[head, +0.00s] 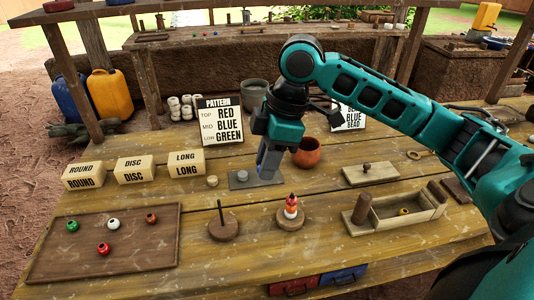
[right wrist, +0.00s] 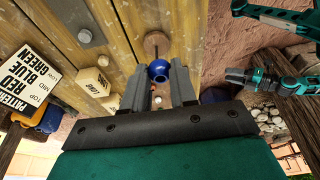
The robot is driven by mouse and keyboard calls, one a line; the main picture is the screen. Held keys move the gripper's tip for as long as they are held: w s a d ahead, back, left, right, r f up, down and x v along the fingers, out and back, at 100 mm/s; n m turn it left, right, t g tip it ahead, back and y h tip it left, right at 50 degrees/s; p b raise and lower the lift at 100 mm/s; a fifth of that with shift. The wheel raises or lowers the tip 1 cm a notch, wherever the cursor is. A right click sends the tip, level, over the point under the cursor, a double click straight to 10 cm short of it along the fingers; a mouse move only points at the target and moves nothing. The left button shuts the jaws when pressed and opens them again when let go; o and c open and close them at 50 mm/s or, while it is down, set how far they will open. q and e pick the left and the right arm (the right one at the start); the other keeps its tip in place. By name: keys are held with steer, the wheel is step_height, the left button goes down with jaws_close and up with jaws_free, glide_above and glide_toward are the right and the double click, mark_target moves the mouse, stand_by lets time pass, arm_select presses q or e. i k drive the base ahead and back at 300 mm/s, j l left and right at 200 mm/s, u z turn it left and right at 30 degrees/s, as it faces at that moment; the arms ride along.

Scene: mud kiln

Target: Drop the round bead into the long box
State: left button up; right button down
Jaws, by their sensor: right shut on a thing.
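My right gripper (head: 268,164) points down above the grey plate (head: 242,180) in the middle of the table. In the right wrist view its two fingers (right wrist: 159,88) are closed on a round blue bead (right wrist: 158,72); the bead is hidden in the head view. A pale box labelled LONG (head: 186,164) stands to the left of the gripper, beside boxes labelled DISC (head: 133,169) and ROUND (head: 83,176). The right wrist view also shows the LONG box (right wrist: 90,82). My left gripper (right wrist: 240,77) shows small at that view's right; its jaw opening is unclear.
A brown tray (head: 150,250) with several beads lies at front left. An empty peg stand (head: 223,228) and a stand with a small red-and-white stack (head: 291,212) are in front. A pattern card (head: 220,120) and reddish pot (head: 307,153) stand behind. A wooden trough (head: 400,222) is at right.

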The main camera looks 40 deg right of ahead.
mark_target(409, 210)
steer(key=k+l+z, duration=0.15)
steer(key=l, duration=0.5)
steer(key=l+z, duration=0.2)
steer(key=l, duration=0.5)
